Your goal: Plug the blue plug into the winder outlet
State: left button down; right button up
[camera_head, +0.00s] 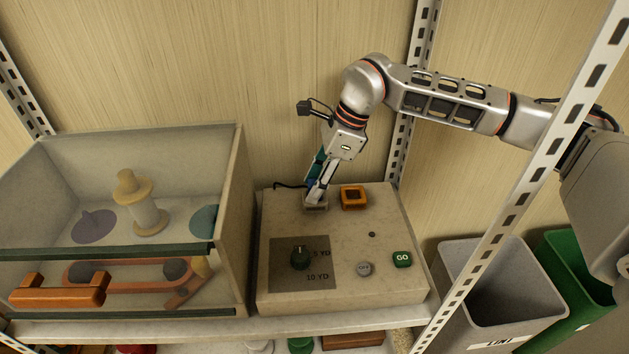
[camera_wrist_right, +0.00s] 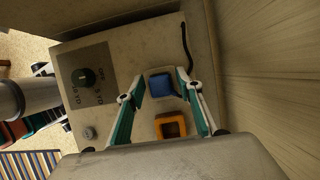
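The blue plug (camera_wrist_right: 162,84) shows as a blue square in a pale square frame on top of the winder's control box. In the head view only a bit of blue (camera_head: 311,184) shows behind the fingers, above a small grey socket (camera_head: 316,205). My right gripper (camera_wrist_right: 160,82) points down at it, with its two green-and-white fingers apart on either side of the plug. A gap shows at the left finger; contact at the right finger is unclear. In the head view the right gripper (camera_head: 316,192) is just over the socket. An orange square ring (camera_head: 354,197) with a dark opening sits beside it. My left gripper is not in view.
The control box (camera_head: 385,222) has a dark dial (camera_head: 300,257), a grey button (camera_head: 364,269) and a green GO button (camera_head: 402,260). A black cable (camera_head: 288,185) runs at its back. A clear-fronted case (camera_head: 238,190) stands left; a grey bin (camera_head: 500,285) stands right.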

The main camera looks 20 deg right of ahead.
jog(key=shift+r, duration=0.1)
jog(key=v, duration=1.2)
dwell(0.4)
